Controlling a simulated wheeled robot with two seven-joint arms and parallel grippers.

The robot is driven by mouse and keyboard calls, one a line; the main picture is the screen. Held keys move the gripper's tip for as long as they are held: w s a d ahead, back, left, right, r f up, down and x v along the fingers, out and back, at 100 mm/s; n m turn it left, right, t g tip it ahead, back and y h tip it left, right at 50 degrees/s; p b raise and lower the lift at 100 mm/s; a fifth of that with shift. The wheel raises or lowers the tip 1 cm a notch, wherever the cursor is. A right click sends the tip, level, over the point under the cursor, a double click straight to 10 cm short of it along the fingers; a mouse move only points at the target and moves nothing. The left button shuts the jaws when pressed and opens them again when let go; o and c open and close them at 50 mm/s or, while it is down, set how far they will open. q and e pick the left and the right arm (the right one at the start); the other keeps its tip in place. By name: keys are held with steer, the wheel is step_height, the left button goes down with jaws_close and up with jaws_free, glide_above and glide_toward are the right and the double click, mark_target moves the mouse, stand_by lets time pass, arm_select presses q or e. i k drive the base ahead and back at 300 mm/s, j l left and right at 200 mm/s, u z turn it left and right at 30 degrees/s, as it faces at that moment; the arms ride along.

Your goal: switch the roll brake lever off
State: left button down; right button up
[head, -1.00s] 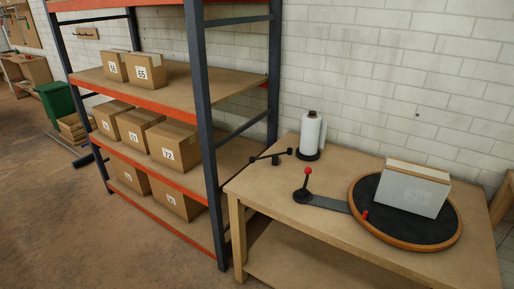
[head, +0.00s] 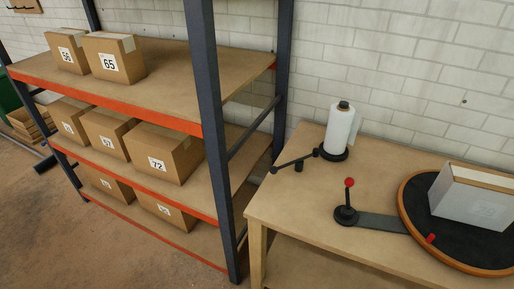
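A roll of white film (head: 341,126) stands upright on a black base at the back of the wooden table (head: 290,205). A black arm with small knobs (head: 295,163) reaches left from the roll's base. Nearer the front, a black lever with a red ball knob (head: 349,183) stands upright on a round black base. A flat grey bar (head: 382,222) joins that base to the round turntable. I cannot tell from the view which of these is the roll brake lever. Neither of my grippers is in view.
A round black turntable with an orange rim (head: 406,205) bears a white-wrapped box (head: 474,199) and has a small red piece (head: 431,238) on it. A shelf rack with a dark post (head: 212,130) and several cartons stands left of the table. The table's front left corner is clear.

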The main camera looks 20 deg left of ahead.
mark_target(273, 169)
steer(key=i+j+z, duration=0.1)
steer(key=j, duration=0.3)
steer(key=i+j, duration=0.2)
steer(key=j, duration=0.25)
steer(key=i+j+z, duration=0.15)
steer(key=j, duration=0.3)
steer(key=i+j+z, duration=0.1)
steer(key=j, duration=0.3)
